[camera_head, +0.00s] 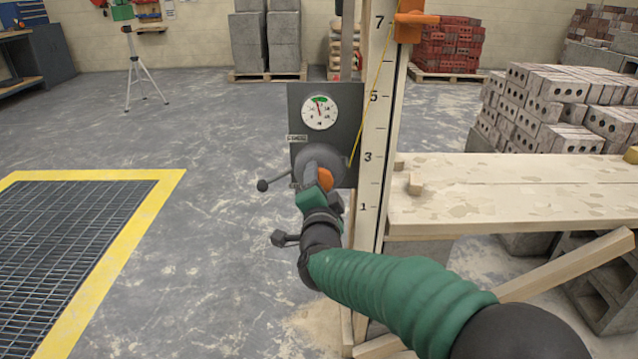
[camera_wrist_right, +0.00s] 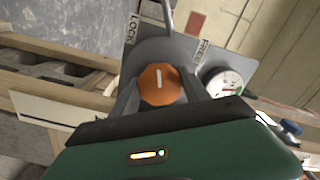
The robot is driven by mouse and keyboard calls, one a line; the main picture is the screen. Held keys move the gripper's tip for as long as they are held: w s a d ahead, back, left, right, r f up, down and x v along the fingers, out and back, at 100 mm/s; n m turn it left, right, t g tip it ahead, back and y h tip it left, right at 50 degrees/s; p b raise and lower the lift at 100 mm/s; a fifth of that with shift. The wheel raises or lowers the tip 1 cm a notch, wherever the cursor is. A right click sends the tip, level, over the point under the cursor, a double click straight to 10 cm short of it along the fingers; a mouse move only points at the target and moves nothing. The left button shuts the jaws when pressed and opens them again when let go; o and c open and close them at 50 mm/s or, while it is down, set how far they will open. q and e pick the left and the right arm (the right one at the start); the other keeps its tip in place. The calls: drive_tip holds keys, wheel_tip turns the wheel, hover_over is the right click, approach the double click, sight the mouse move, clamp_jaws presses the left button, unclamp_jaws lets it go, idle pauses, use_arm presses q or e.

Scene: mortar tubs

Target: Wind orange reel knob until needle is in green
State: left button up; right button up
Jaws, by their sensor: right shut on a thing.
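The orange reel knob (camera_wrist_right: 160,84) is octagonal with a white mark, and sits between the fingers of my right gripper (camera_wrist_right: 160,92) in the right wrist view. The gripper is shut on it. In the head view the gripper (camera_head: 316,180) covers most of the knob (camera_head: 326,179), leaving an orange edge. The white dial (camera_head: 319,112) is above it on a grey panel (camera_head: 353,98). Its red needle points up, slightly left, toward the green arc at the top; the exact overlap is too small to tell. The dial (camera_wrist_right: 222,84) is partly visible in the wrist view. My left gripper is out of view.
A lever with a black ball (camera_head: 262,185) sticks out left of the reel, between the LOCK and FREE labels. A yellow line (camera_head: 372,103) runs up to an orange slider (camera_head: 410,25) on the numbered board (camera_head: 370,190). A plank bench (camera_head: 510,205) stands right.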

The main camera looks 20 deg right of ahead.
drive_tip(key=o, duration=1.4)
drive_tip(key=shift+d+f, duration=0.1)
drive_tip(key=p+v, duration=0.5)
drive_tip(key=v, duration=1.2)
